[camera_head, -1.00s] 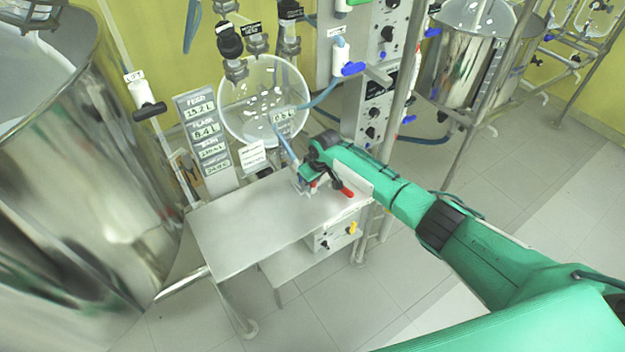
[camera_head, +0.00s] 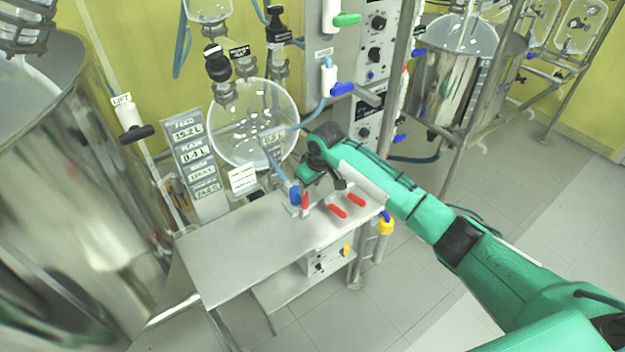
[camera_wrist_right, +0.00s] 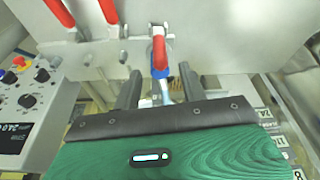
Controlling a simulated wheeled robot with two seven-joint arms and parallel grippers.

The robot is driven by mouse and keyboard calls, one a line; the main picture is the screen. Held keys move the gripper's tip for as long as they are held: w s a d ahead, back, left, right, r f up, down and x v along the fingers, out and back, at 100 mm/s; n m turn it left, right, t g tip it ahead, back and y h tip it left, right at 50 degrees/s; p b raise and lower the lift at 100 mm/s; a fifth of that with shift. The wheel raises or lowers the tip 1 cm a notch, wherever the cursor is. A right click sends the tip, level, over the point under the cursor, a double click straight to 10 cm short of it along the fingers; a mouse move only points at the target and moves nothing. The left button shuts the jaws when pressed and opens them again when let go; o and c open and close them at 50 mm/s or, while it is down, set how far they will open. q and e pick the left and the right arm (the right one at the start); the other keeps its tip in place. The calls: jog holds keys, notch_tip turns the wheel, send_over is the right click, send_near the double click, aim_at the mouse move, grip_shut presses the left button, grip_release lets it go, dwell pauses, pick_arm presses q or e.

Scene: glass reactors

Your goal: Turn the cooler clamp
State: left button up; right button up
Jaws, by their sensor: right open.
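Several red-handled levers sit on the steel table; I cannot read a label that tells which is the cooler clamp. One red lever (camera_head: 305,201) stands beside a blue hose fitting (camera_head: 294,194). In the right wrist view this red lever (camera_wrist_right: 160,55) and its blue part (camera_wrist_right: 160,73) show between my finger tips. Two more red handles (camera_head: 337,211) (camera_head: 357,200) lie to its right. My right gripper (camera_wrist_right: 160,88) is open, its dark fingers apart on either side of the lever's line, holding nothing. My left gripper is not in view.
A large steel vessel (camera_head: 75,200) stands at left. A round glass flask (camera_head: 252,125) hangs behind the steel table (camera_head: 235,250). A label column (camera_head: 195,165) and control panel (camera_head: 370,60) stand close by. Floor at the right is clear.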

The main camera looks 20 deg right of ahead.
jog(key=v, duration=0.3)
jog(key=shift+s+r, duration=0.1)
jog(key=shift+r, duration=0.1)
